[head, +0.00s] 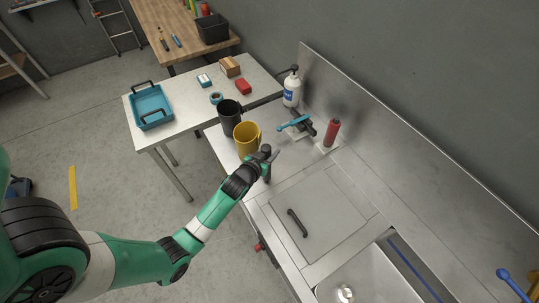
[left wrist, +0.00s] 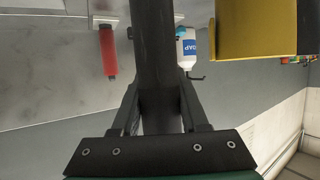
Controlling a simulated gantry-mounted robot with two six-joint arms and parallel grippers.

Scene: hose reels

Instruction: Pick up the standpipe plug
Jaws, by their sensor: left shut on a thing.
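The standpipe plug, a dark grey cylinder (left wrist: 156,60), is between the fingers of my left gripper (left wrist: 158,115) in the left wrist view. It runs from the top of that view down between both fingers, and the fingers close on its sides. In the head view my left gripper (head: 266,160) is over the steel counter, just right of the yellow mug. Most of the plug is hidden or very small there, so I cannot tell whether its lower end touches the counter. My right gripper is not in view.
A yellow mug (head: 246,139) and a black mug (head: 230,118) stand close to my left gripper. Behind are a soap bottle (head: 291,91), a blue-handled fitting (head: 295,122) and a red cylinder (head: 332,132). A flat panel with a black handle (head: 297,222) and a sink (head: 375,280) lie to the right.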

